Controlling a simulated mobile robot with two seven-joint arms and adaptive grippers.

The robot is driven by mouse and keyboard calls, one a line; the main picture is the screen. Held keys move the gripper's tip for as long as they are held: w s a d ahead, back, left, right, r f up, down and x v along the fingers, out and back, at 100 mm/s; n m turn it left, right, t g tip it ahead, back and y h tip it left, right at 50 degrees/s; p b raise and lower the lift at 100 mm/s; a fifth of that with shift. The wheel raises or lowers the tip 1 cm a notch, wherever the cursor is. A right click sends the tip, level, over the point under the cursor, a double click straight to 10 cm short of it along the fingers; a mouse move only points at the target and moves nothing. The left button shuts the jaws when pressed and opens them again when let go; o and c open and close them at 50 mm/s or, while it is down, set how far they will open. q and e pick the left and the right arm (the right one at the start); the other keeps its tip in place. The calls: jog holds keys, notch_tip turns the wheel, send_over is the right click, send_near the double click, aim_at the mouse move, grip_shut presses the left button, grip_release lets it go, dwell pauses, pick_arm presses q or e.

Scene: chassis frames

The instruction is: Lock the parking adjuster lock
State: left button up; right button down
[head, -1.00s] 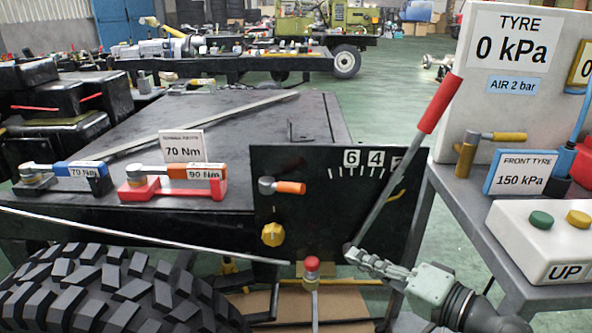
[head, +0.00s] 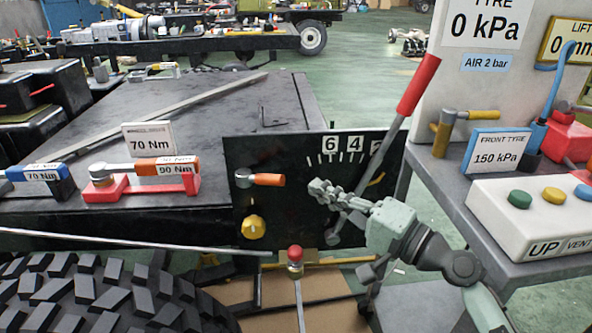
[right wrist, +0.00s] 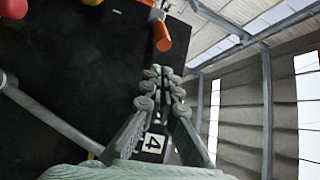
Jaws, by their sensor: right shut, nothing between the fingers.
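On the black panel (head: 240,212) is a small grey pivot with an orange handle (head: 268,180), pointing right. A yellow knob (head: 253,227) sits below it. No label shows which of these is the adjuster lock. The long parking lever with a red grip (head: 418,85) leans up and right in front of the panel. My right gripper (head: 318,189) is shut and empty, in front of the panel, with its tips a little right of the orange handle and apart from it. In the right wrist view the orange handle (right wrist: 162,36) lies just beyond the fingertips (right wrist: 160,74). My left gripper is out of view.
A red-topped lever (head: 295,258) stands below the panel. A large tyre (head: 90,295) is at lower left. Torque wrenches, including one with an orange handle (head: 165,168), lie on the black bench. The grey table (head: 440,170) at right carries a control box (head: 530,220).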

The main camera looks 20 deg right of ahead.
aim_at(263, 178)
jog(key=p+x, duration=0.1)
jog(key=x, duration=0.5)
jog(key=shift+w+a, duration=0.1)
jog(key=shift+w, duration=0.1)
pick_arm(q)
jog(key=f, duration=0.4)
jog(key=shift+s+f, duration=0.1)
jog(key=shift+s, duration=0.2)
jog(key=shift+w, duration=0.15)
pick_arm(e)
jog(key=shift+s, duration=0.1)
